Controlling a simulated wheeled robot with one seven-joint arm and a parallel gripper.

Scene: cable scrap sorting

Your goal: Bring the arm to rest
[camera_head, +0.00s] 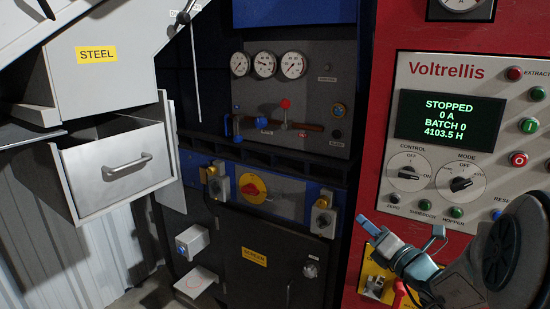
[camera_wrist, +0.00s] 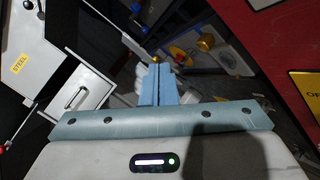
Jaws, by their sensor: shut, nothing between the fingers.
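My gripper (camera_head: 368,226) is at the lower right of the head view, in front of the red Voltrellis cabinet (camera_head: 378,130). Its blue fingers are together with nothing between them. In the wrist view the gripper (camera_wrist: 158,72) points away from the camera, its two fingers side by side and closed. My arm comes in from the right edge of the head view and hides part of the cabinet's lower front.
A drawer (camera_head: 120,168) under the STEEL bin (camera_head: 97,72) stands open at left. The dark machine (camera_head: 265,220) in the middle has gauges (camera_head: 265,64), a red-and-yellow switch (camera_head: 252,188) and padlocks. The cabinet display (camera_head: 449,120) reads STOPPED, 0 A.

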